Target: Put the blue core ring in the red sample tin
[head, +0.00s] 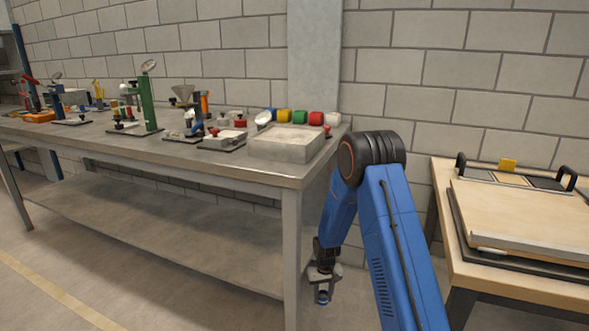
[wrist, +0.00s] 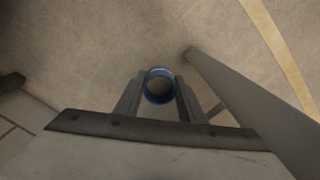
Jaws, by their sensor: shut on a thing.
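The blue core ring (wrist: 160,99) is between the two fingers of my gripper (wrist: 159,92) in the wrist view, with its open end facing the camera. In the head view my gripper (head: 322,291) hangs low beside the bench's front right leg, and the ring (head: 323,299) shows small at its tip. The gripper is shut on the ring. A red tin (head: 315,118) stands on the bench's right end, behind a pale box, in a row of coloured tins. Its opening and inside cannot be made out.
The metal bench (head: 190,158) has a lower shelf (head: 150,225). A pale sandbed box (head: 285,145) sits at its right front. Green (head: 300,117) and yellow (head: 284,116) tins adjoin the red one. A wooden table (head: 530,225) stands right. Floor is open in front.

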